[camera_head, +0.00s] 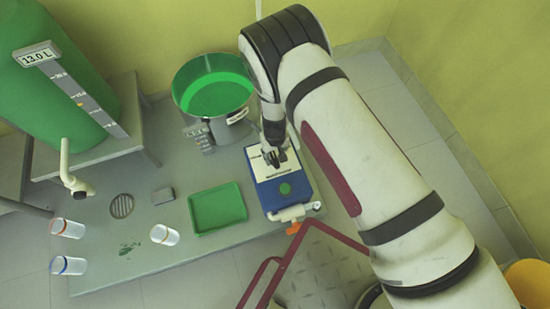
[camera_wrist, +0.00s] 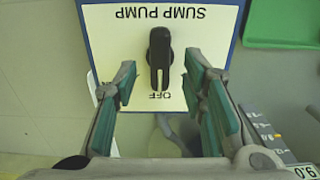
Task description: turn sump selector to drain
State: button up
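The sump selector is a black knob (camera_wrist: 159,55) on a pale panel (camera_wrist: 115,40) marked "SUMP PUMP" and "OFF", upside down in the wrist view. Its long end points at "OFF"; no drain label is visible. In the head view my gripper (camera_head: 275,157) partly covers the panel and hides the knob.
A green tray (camera_head: 217,208) lies left of the box. A round vessel of green liquid (camera_head: 213,88) stands behind, with a gauge beside it. A large green tank (camera_head: 60,75) is at left. A red-railed frame (camera_head: 262,280) is in front.

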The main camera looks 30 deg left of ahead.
aim_at(275, 161)
jog(key=shift+f+b, duration=0.3)
jog(key=shift+f, duration=0.9)
grip_shut()
jog(key=shift+m, duration=0.4)
jog(key=m+b, duration=0.1)
jog(key=m, duration=0.3)
jog(key=shift+m+b, duration=0.5)
jog(key=shift+m, duration=1.6)
